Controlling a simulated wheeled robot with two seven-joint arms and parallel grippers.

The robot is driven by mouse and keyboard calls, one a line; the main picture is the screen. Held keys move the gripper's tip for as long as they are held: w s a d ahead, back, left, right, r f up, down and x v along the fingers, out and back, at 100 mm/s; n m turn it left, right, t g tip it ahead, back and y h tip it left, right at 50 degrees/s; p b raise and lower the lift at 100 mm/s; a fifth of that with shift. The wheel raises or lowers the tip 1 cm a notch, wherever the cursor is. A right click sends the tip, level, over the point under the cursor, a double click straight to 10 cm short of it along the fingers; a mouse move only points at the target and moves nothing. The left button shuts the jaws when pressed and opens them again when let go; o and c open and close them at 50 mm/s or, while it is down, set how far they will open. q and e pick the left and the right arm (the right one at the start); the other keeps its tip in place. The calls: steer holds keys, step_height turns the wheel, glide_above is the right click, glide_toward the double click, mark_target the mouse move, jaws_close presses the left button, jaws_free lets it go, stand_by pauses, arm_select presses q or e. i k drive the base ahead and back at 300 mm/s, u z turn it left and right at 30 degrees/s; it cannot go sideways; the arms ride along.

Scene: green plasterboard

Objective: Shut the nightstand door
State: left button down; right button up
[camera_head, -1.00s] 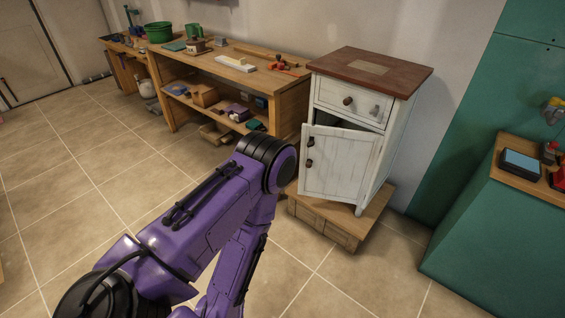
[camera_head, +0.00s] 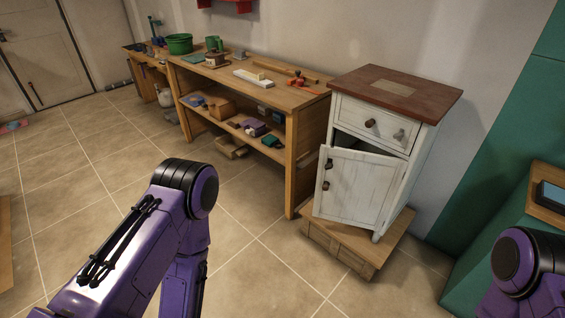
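The white nightstand (camera_head: 398,154) has a brown wooden top and stands on a low wooden platform. Its door (camera_head: 352,187) is partly open, with a dark gap showing above it below the drawer. The door has two dark knobs on its left side. The drawer (camera_head: 372,121) above looks closed. My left arm shows at the lower left and my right arm at the lower right edge. Both grippers are out of view, and neither arm overlaps the door.
The wooden platform (camera_head: 345,247) sticks out under the nightstand. A wooden workbench (camera_head: 300,140) with tools and shelves stands to its left. The tiled floor (camera_head: 265,270) in front is clear.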

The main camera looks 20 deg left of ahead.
mark_target(360, 189)
steer(key=u, duration=0.05)
steer(key=i, duration=1.15)
steer(key=z, duration=0.8)
